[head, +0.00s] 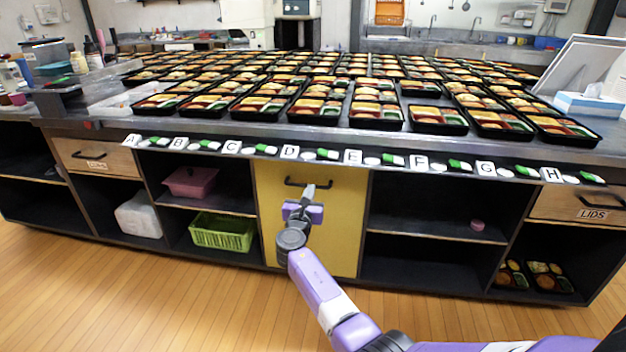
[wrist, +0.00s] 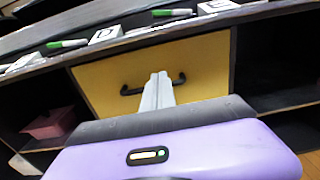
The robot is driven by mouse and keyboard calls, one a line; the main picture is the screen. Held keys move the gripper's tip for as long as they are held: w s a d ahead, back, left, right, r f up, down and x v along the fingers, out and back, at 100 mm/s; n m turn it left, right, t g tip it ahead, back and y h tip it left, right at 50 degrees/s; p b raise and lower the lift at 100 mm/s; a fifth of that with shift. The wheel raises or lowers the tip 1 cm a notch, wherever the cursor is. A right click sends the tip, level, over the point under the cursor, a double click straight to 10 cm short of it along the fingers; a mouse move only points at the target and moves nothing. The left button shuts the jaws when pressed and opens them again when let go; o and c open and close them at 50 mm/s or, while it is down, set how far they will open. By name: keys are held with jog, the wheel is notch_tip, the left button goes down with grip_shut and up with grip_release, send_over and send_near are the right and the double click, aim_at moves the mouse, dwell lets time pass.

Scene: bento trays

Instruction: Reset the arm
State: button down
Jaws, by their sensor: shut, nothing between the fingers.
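My gripper (head: 309,190) is shut and empty. In the head view it is in front of the yellow drawer (head: 340,235), with its fingertips just below the black drawer handle (head: 308,183). In the wrist view the pale fingers of my gripper (wrist: 160,78) point at the yellow drawer (wrist: 205,75), and the fingertips overlap the middle of the black handle (wrist: 126,91). I cannot tell whether the fingers touch the handle. My purple arm reaches up from the lower right of the head view.
Rows of filled bento trays (head: 318,108) cover the counter above the drawer. Lettered cards and green markers line its front edge. Open shelves beside the drawer hold a pink bin (head: 190,182), a green basket (head: 222,233) and bento trays (head: 547,282). The wooden floor (head: 130,300) in front is clear.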

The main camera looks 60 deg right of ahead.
jog(key=shift+s+a, duration=0.2)
jog(key=shift+a, duration=0.4)
